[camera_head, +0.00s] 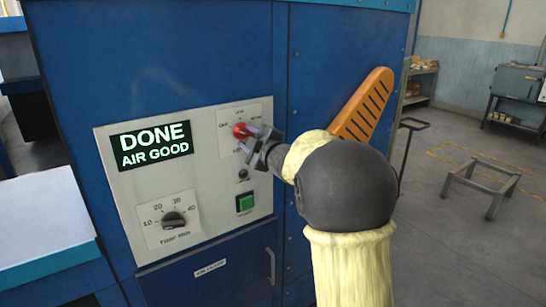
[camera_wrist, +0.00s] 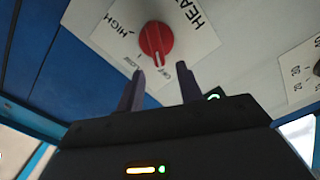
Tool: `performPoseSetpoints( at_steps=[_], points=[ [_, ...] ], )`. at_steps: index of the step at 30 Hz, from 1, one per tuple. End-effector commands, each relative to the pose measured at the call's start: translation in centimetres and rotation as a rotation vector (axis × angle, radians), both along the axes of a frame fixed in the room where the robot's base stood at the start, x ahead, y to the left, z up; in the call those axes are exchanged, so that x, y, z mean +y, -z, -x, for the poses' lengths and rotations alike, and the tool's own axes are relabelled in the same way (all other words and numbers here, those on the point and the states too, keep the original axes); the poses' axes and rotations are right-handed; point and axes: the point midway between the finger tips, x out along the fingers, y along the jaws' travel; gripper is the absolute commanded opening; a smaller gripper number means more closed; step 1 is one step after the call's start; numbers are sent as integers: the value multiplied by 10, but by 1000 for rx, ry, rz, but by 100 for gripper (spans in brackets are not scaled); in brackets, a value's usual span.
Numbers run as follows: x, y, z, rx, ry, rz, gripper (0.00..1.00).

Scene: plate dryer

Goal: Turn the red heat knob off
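The red heat knob (camera_head: 240,131) sits on a white label plate on the grey control panel (camera_head: 210,225). My gripper (camera_head: 262,143) is just right of and below the knob in the head view. In the wrist view my gripper (camera_wrist: 161,77) has its two fingers apart with nothing between them. The knob is beyond the fingertips, and no contact shows.
A display (camera_head: 151,144) reads DONE AIR GOOD. A black timer dial (camera_head: 173,220) and a green button (camera_head: 245,202) are lower on the panel. An orange slotted handle-like part (camera_head: 364,104) sticks out at right. Open floor lies right of the blue cabinet (camera_head: 150,60).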

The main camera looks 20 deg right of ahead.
Motion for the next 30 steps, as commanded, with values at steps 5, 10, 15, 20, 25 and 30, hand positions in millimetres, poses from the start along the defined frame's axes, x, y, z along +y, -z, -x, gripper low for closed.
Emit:
performPoseSetpoints(
  at_steps=[5,10,15,20,25,30],
  points=[
    [-11,1,33,-2,1,-1,36],
    [-21,1,64,-2,1,-1,36],
    [-31,1,95,-2,2,0,36],
    [-39,1,119,-1,2,0,36],
    [-42,1,129,0,0,0,36],
    [-42,0,130,1,0,0,36]
  ],
)
